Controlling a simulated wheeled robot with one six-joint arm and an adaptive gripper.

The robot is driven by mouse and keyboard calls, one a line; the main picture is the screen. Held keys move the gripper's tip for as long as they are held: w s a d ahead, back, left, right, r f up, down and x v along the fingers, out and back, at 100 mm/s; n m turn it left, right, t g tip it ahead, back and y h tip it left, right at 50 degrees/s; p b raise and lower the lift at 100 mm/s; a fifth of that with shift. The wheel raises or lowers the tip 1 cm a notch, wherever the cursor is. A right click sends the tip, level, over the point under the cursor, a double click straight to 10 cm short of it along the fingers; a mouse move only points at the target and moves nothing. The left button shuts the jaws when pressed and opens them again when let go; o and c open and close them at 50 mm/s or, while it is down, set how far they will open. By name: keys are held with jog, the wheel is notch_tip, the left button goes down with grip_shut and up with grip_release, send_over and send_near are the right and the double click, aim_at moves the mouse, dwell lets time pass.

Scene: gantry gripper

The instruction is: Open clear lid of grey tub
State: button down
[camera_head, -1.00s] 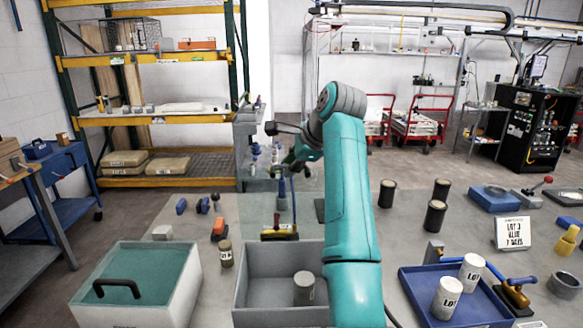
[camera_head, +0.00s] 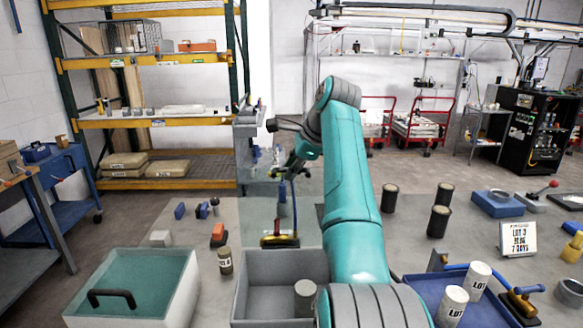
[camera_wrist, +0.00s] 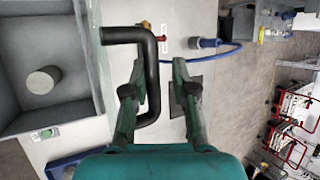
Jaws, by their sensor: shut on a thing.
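The grey tub (camera_head: 238,290) stands at the front middle of the bench with a grey canister (camera_head: 305,298) inside; tub and canister (camera_wrist: 43,80) also show at the left of the wrist view. The clear lid (camera_head: 262,185) shows as a faint tinted pane that appears raised upright behind the tub, its edges hard to make out. My gripper (camera_head: 288,168) is beyond the tub at this pane, partly hidden by my arm. In the wrist view my gripper (camera_wrist: 160,75) is shut on the lid's black bent handle (camera_wrist: 152,70), which passes between the fingers.
A white tub (camera_head: 190,290) with a teal lid and black handle stands left. A blue tray (camera_head: 420,285) with white canisters is right. Dark canisters (camera_head: 390,198) and a sign (camera_head: 518,238) stand farther right. A brush-like tool (camera_head: 280,240) lies behind the grey tub.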

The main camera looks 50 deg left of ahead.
jog(key=shift+a+f, duration=0.1)
jog(key=shift+f, duration=0.55)
jog(key=c, duration=1.2)
grip_release()
jog(key=shift+w, duration=0.1)
jog(key=shift+a, duration=0.1)
jog(key=shift+r, duration=0.1)
jog(key=v, duration=1.2)
jog(key=shift+w, duration=0.1)
